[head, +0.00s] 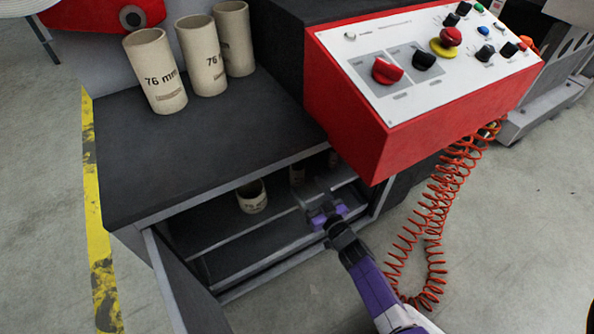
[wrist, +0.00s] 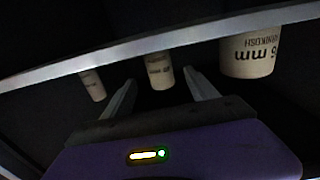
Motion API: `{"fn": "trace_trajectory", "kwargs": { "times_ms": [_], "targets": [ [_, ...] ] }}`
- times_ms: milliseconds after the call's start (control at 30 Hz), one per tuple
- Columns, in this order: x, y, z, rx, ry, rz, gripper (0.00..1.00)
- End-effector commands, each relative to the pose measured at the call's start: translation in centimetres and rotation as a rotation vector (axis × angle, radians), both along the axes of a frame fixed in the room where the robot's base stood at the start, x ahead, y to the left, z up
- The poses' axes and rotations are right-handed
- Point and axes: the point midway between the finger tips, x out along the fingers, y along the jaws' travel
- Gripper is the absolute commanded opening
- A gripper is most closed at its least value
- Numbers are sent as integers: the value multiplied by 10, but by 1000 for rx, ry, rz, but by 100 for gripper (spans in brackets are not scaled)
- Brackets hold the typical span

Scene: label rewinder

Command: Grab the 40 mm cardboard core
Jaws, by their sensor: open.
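Inside the open cabinet stand three cardboard cores of different widths. The middle core (head: 297,174) is narrower than the wide one; in the wrist view this middle core (wrist: 160,71) shows between and beyond my fingertips. Its label is too small to read, so I cannot confirm 40 mm.
A wide core (head: 252,197), its label ending in "mm" in the wrist view (wrist: 249,55), stands to one side. The cabinet top (head: 200,150) is close above, with tall 76 mm cores (head: 155,72) on it. The red control box (head: 345,115) overhangs; an orange coiled cable (head: 432,220) hangs right.

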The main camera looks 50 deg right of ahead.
Motion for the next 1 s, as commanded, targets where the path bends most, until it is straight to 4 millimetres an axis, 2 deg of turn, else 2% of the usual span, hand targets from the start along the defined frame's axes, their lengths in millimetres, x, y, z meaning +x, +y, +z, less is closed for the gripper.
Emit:
{"fn": "trace_trajectory", "kwargs": {
  "times_ms": [600, 900, 1000],
  "targets": [
    [68, -21, 0, -2, 0, 1, 67],
    [71, -22, 2, -1, 0, 0, 67],
    [71, -22, 2, -1, 0, 0, 48]
  ]
}}
